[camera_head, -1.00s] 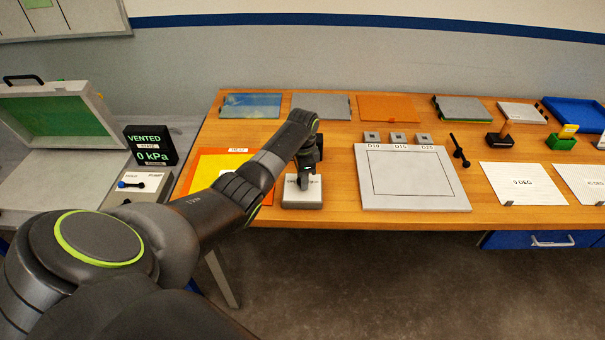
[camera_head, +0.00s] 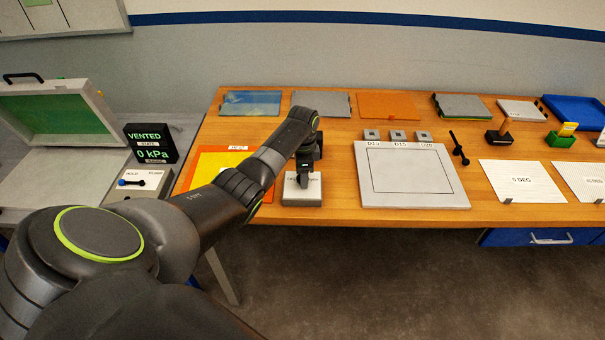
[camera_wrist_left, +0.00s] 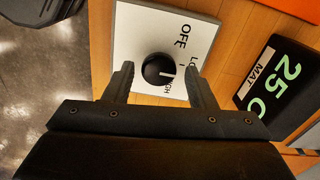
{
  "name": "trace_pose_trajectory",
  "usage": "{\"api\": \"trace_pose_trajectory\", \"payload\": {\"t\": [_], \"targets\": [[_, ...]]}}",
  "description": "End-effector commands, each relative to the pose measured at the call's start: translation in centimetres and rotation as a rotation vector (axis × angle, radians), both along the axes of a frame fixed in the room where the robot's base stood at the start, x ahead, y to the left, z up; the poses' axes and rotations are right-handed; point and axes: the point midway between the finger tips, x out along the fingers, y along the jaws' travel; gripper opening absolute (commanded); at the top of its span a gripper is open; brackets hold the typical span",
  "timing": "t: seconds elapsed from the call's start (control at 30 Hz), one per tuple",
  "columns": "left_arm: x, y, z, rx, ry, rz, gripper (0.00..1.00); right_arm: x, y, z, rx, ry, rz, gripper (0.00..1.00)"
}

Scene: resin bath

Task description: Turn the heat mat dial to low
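The heat mat dial is a black round knob (camera_wrist_left: 158,69) with a white mark, on a light box (camera_head: 303,197) at the table's front edge. In the left wrist view, OFF is readable on the box; the other labels are partly covered by my finger. The exact setting of the mark is hard to tell. My left gripper (camera_head: 303,184) is over the box, pointing down. In the wrist view its open fingers (camera_wrist_left: 160,68) stand either side of the knob, with gaps visible. A black display (camera_wrist_left: 282,85) reads MAT, 25 C. My right gripper is out of view.
The orange and yellow mat (camera_head: 207,165) lies left of the dial box, partly behind my arm. A grey plate (camera_head: 412,190) lies right of it. A vacuum control box (camera_head: 145,184) stands left, beside the open-lidded chamber (camera_head: 55,112).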

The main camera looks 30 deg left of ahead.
Motion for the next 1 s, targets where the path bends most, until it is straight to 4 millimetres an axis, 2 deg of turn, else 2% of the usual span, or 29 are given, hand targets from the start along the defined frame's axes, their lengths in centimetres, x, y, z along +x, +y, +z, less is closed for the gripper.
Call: {"api": "trace_pose_trajectory", "payload": {"t": [0.33, 0.47, 0.67, 0.97, 1.0], "targets": [[-0.1, 0.1, 0.0, 0.000, 0.004, 0.001, 0.56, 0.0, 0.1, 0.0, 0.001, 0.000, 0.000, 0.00], [-0.1, 0.1, 0.8, 0.001, 0.002, 0.001, 0.56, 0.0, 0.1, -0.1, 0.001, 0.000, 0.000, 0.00], [0.0, 0.1, 4.2, 0.002, -0.001, 0.001, 0.56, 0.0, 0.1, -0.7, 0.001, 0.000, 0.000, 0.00], [0.0, 0.1, 11.5, 0.003, -0.002, 0.001, 0.56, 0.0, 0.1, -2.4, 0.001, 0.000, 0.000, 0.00], [0.0, 0.1, 12.9, 0.002, -0.001, 0.001, 0.56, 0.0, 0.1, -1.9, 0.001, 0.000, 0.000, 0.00]]}}
